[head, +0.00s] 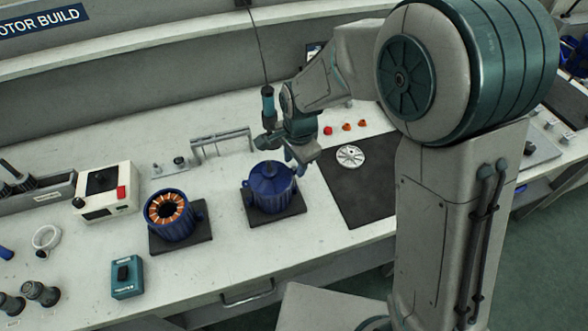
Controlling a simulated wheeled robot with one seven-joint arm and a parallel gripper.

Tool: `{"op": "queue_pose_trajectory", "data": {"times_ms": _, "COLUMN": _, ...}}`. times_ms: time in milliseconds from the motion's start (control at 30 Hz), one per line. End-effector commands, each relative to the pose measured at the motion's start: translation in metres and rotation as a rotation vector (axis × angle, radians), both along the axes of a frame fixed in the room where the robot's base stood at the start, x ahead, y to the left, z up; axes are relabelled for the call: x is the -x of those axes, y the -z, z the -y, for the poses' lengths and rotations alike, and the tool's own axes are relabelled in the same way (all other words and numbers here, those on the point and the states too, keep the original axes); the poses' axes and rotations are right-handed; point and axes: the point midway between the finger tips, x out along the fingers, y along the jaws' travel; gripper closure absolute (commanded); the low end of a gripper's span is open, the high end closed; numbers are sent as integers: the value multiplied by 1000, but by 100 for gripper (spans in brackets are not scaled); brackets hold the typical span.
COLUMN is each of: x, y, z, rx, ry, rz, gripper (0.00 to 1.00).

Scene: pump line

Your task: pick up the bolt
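I cannot make out a bolt for certain; at this size it may be hidden by my gripper or too small to see. My gripper (289,157) is low over the bench, just above and behind the right-hand blue motor housing (270,190), which is closed by a domed top and stands on a dark square pad. Whether the fingers are open or shut, or hold anything, is too small to tell. A small metal piece (180,160) sits on a little plate behind the other motor.
An open blue motor (170,217) with copper windings stands to the left. A hanging teal screwdriver (267,103) and a grey rack (222,143) are close to my gripper. A dark mat (362,195) holds a round metal disc (351,156). The front bench strip is mostly clear.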

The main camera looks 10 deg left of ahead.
Motion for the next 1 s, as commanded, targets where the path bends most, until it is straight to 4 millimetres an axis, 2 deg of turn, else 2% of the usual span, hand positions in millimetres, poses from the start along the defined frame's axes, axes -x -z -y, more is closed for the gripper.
{"op": "queue_pose_trajectory", "data": {"times_ms": 167, "x": 0, "y": 0, "z": 0, "rx": 0, "ry": 0, "rz": 0, "gripper": 63}}
{"op": "queue_pose_trajectory", "data": {"times_ms": 200, "x": 0, "y": 0, "z": 0, "rx": 0, "ry": 0, "rz": 0, "gripper": 65}}
{"op": "queue_pose_trajectory", "data": {"times_ms": 333, "x": 0, "y": 0, "z": 0, "rx": 0, "ry": 0, "rz": 0, "gripper": 100}}
{"op": "queue_pose_trajectory", "data": {"times_ms": 733, "x": -1, "y": -3, "z": 0, "rx": -2, "ry": -1, "rz": 3, "gripper": 100}}
{"op": "queue_pose_trajectory", "data": {"times_ms": 867, "x": -1, "y": -19, "z": -1, "rx": -3, "ry": -1, "rz": 6, "gripper": 100}}
{"op": "queue_pose_trajectory", "data": {"times_ms": 1000, "x": -1, "y": -48, "z": -1, "rx": -4, "ry": -1, "rz": 6, "gripper": 100}}
